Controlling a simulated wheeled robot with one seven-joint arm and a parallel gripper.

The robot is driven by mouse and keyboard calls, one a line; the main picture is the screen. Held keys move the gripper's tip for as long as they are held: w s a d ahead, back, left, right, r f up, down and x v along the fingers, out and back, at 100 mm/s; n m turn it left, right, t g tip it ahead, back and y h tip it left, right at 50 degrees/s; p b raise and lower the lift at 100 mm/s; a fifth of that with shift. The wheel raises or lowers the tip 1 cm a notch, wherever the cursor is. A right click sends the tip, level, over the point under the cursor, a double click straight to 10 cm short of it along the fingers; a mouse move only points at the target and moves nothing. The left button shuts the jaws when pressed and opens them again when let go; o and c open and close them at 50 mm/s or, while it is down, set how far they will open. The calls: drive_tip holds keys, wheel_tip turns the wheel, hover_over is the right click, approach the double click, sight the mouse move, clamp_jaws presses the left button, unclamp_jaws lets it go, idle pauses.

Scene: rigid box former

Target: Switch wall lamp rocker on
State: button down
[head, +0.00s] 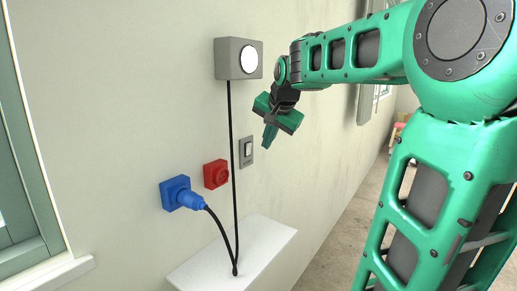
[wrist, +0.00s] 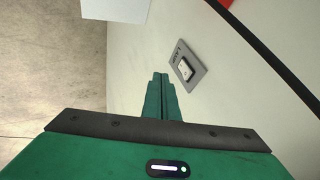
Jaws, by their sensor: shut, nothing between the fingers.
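The rocker switch (head: 248,149) is a white rocker on a grey plate on the wall, at the middle of the head view. It also shows in the wrist view (wrist: 186,69), a little right of my fingertips. The wall lamp (head: 250,59) is a grey box with a round white face, above the switch. My gripper (head: 268,143) is shut and empty, close to the switch on its right in the head view. In the wrist view its fingertips (wrist: 161,76) are together and appear apart from the plate. I cannot tell which way the rocker is tipped.
A red socket (head: 216,174) and a blue socket with a blue plug (head: 182,194) are left of the switch. A black cable (head: 232,130) hangs from the lamp to a white shelf (head: 232,257) below. A window frame stands at the far left.

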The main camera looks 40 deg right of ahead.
drive_tip(key=v, duration=0.5)
drive_tip(key=shift+s+r, duration=0.1)
drive_tip(key=shift+s, duration=0.4)
drive_tip(key=s+a+f+n+g+y, duration=0.1)
drive_tip(key=s+a+f+n+g, duration=0.2)
drive_tip(key=s+f, duration=0.9)
drive_tip(key=s+a+f+n+g+y, duration=0.1)
drive_tip(key=s+a+f+n+g, duration=0.3)
drive_tip(key=s+f, duration=0.9)
drive_tip(key=shift+s+f+y, duration=0.3)
drive_tip(key=shift+s+f, duration=0.05)
drive_tip(key=shift+s, duration=0.5)
